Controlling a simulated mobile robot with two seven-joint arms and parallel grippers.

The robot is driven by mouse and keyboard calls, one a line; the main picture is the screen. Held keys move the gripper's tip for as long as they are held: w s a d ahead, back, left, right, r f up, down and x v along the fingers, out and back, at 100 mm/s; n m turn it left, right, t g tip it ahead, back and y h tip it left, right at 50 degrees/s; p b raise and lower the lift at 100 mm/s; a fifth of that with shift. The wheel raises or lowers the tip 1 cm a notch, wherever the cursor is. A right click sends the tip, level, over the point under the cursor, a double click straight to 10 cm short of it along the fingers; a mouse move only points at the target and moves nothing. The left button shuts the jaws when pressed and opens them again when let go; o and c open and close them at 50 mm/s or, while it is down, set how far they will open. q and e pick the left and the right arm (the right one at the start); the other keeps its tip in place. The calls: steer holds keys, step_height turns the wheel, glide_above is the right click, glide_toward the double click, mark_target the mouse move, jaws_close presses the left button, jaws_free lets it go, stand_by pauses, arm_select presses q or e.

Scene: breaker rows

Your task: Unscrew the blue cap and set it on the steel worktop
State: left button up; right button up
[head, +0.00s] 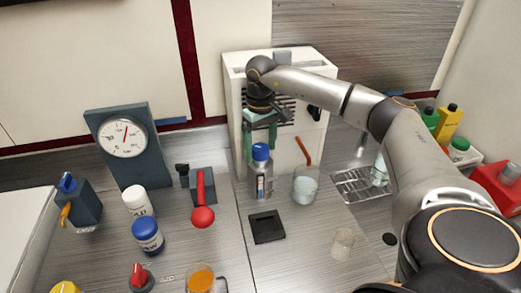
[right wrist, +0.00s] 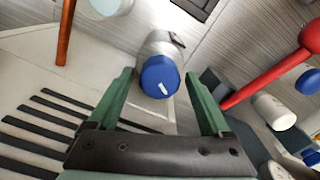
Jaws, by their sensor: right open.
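The blue cap (head: 261,151) sits on an upright grey bottle (head: 263,179) with a label, standing on the steel worktop (head: 222,240) in front of a white box-shaped unit. The cap (right wrist: 160,77) also shows top-on in the right wrist view, with a white mark on it. My right gripper (head: 260,147) is above the bottle, pointing down, with its green fingers open. In the right wrist view the cap appears between the fingertips (right wrist: 160,76), with a gap on each side; I cannot tell whether the tips reach its height. My left gripper is not in view.
A glass beaker (head: 306,186) with a reddish-brown rod stands close right of the bottle. A red-handled lever (head: 203,200) is to its left. A black square pad (head: 267,227) lies in front.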

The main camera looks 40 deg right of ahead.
steer(key=m, duration=1.5)
steer(key=shift+m, duration=0.3)
steer(key=c, duration=1.2)
steer(key=n, duration=0.8)
